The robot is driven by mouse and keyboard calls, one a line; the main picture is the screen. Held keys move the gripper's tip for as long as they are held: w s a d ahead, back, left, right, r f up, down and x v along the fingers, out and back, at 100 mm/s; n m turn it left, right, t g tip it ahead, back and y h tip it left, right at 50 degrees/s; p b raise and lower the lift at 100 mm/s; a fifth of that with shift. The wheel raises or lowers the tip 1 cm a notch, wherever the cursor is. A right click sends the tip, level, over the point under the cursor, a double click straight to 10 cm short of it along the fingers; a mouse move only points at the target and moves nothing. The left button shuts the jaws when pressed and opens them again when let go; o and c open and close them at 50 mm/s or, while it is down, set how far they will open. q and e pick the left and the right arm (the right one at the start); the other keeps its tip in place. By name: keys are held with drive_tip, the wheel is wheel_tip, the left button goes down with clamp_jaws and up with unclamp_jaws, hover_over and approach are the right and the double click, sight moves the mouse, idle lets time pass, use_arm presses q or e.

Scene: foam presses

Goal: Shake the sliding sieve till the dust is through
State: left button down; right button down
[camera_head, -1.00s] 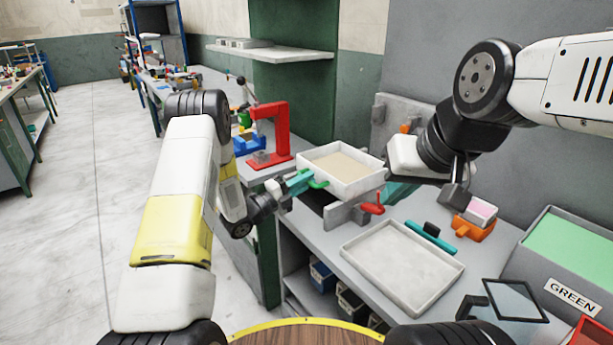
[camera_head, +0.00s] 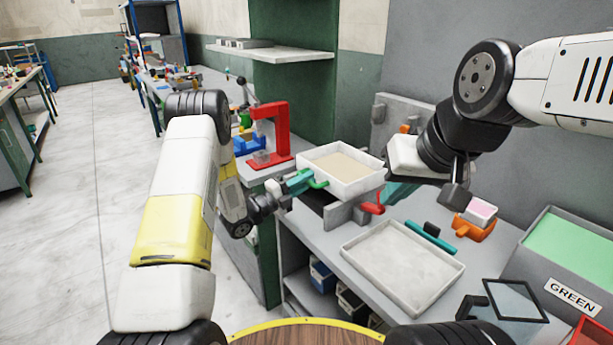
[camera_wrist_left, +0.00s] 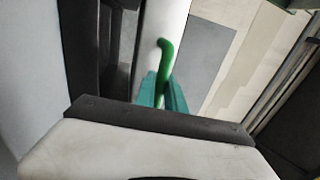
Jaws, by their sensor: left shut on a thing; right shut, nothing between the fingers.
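The sliding sieve (camera_head: 352,184) is a white rectangular frame with beige material inside, raised over the bench in the middle of the head view. My left gripper (camera_head: 301,182) has teal fingers and is shut on the sieve's green handle (camera_head: 319,184) at its left side. The green handle (camera_wrist_left: 166,62) also shows in the left wrist view, rising from between the teal fingers (camera_wrist_left: 163,93). My right gripper (camera_head: 401,191) is right of the sieve, its teal fingers pointing down and partly hidden; it is shut with nothing visible in it.
A white tray (camera_head: 376,257) lies on the bench in front of the sieve. A red lever (camera_head: 372,206) and a teal-barred tool (camera_head: 430,236) are near it. An orange holder with a pink block (camera_head: 481,212) stands right. A grey bin labelled GREEN (camera_head: 578,297) and a red press (camera_head: 284,130) flank the area.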

sight(328, 172)
use_arm(q)
drive_tip(key=x, duration=0.2)
drive_tip(key=f+x, duration=0.1)
drive_tip(key=x, duration=0.5)
drive_tip(key=shift+w+d+f, duration=0.2)
drive_tip(key=shift+d+f, duration=0.05)
drive_tip(key=c, duration=1.4)
unclamp_jaws()
drive_tip(key=shift+d, duration=0.1)
drive_tip(key=shift+v, duration=3.85)
drive_tip(key=shift+f, duration=0.1)
